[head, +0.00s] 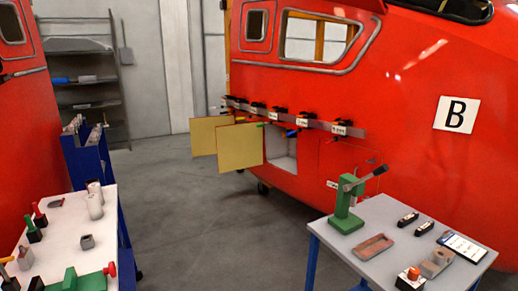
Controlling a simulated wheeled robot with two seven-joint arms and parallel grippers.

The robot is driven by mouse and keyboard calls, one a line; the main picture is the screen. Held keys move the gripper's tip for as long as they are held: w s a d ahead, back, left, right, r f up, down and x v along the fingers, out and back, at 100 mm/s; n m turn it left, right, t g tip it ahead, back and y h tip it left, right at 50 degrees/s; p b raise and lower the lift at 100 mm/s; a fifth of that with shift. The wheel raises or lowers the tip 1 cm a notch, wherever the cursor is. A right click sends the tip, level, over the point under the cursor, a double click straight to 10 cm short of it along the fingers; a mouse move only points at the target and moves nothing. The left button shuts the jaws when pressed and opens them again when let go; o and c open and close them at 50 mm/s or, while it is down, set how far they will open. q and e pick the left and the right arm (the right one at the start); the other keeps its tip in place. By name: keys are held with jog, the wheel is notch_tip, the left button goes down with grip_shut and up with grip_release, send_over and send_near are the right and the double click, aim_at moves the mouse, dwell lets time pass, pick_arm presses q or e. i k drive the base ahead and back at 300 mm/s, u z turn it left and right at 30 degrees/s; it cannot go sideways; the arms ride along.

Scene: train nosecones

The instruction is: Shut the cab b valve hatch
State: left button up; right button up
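The red cab (400,105) with a white "B" sign (456,114) stands at the right. Low on its side is an open recess (284,150) with pale inner walls. Two yellowish hatch panels stand swung out to the left of the recess, a nearer one (239,149) and a farther one (205,138) partly behind it. I cannot tell which panel is the valve hatch. A blue handle (291,133) and a green one (262,124) show near the top of the recess. A closed red panel (345,165) is right of it. Neither gripper is in view.
A grey-topped table (375,226) with a green lever press (347,207) and small items stands in front of the cab. A white-topped table (65,222) and a blue rack (85,160) are at left. Grey floor (190,220) lies clear between.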

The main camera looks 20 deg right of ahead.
aim_at(240, 147)
jog(key=z, duration=0.3)
jog(key=i, duration=4.85)
jog(key=u, duration=1.15)
jog(key=i, duration=2.15)
jog(key=z, duration=4.15)
